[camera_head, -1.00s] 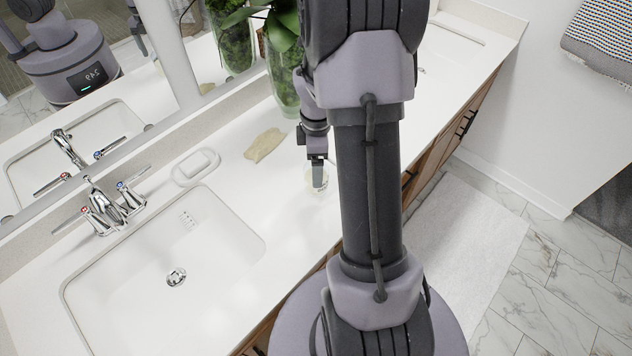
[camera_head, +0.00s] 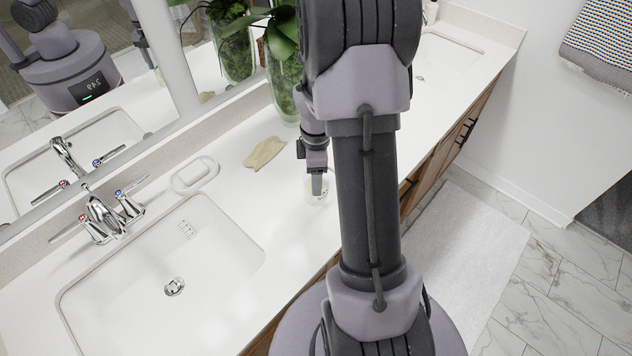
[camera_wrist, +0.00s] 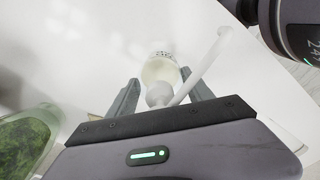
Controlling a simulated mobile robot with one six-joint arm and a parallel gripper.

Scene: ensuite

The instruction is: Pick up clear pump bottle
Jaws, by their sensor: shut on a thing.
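The clear pump bottle (camera_wrist: 160,69) is in the wrist view, with pale contents, dark lettering, and a white pump with a long spout slanting to the upper right. My gripper (camera_wrist: 160,78) has one finger on each side of it and is shut on it. In the head view my gripper (camera_head: 317,192) points down at the counter, and the bottle (camera_head: 311,189) shows only in part behind the fingers and beside my arm. I cannot tell whether its base touches the counter.
The white counter (camera_head: 235,180) holds a soap dish (camera_head: 195,174), a beige cloth-like item (camera_head: 264,153) and a glass vase with a plant (camera_head: 284,85). A sink (camera_head: 160,285) with a chrome faucet (camera_head: 104,215) is at left. A mirror (camera_head: 120,100) stands behind.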

